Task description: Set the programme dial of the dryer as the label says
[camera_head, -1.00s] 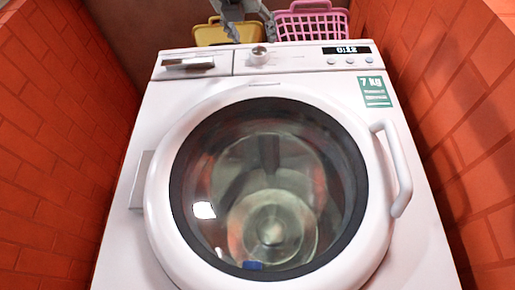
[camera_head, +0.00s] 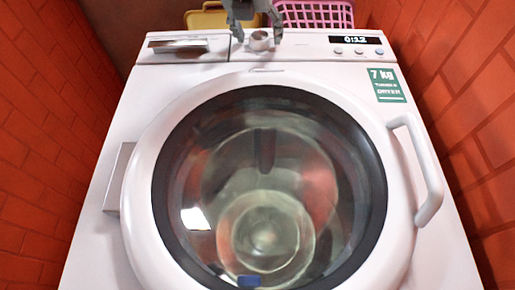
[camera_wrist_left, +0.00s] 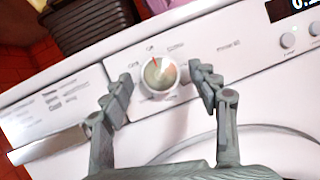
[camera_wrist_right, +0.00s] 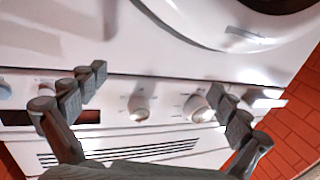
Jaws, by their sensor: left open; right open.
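The white dryer (camera_head: 110,190) stands between brick walls. Its round programme dial (camera_head: 261,41) is on the top panel, right of the drawer. In the left wrist view the dial (camera_wrist_left: 160,73) has a red mark near its top, with small words around it too blurred to read surely. My left gripper (camera_head: 252,22) is open over the dial; its fingers (camera_wrist_left: 160,82) stand either side of it, with gaps showing. A green label (camera_head: 386,85) reads "7 kg" and "DRYER". My right gripper (camera_wrist_right: 150,95) is open, seen only in its wrist view, with a knob (camera_wrist_right: 140,106) beyond its fingers.
A display (camera_head: 361,40) reads 0:12 above several small buttons. The drawer (camera_head: 180,45) is at the panel's left, with blurred print in the left wrist view (camera_wrist_left: 68,96). The round door (camera_head: 265,190) is shut, handle (camera_head: 425,170) at right. Yellow (camera_head: 208,17) and pink (camera_head: 318,14) baskets stand behind.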

